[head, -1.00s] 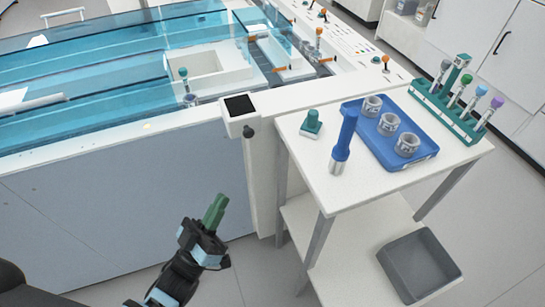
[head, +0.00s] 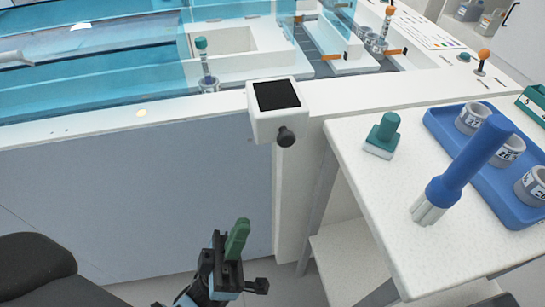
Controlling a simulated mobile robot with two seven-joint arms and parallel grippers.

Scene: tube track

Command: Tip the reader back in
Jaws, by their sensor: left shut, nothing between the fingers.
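The reader, a white box with a black square face (head: 278,95), juts out at the front edge of the bench, its dark face turned upward and toward me. A black round knob (head: 286,136) sticks out below its face. My left gripper (head: 239,228) is below the reader and a little left of it, in front of the grey front panel. Its green fingers are shut, point upward and hold nothing. They look apart from the reader and the knob. My right gripper is not in view.
A white side table (head: 400,200) stands to the right, with a green-topped block (head: 384,132), a blue-handled tool (head: 468,165) and a blue tray (head: 441,126) of ring-shaped holders. Clear blue covers (head: 90,75) lie over the bench. The grey panel (head: 130,190) is bare.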

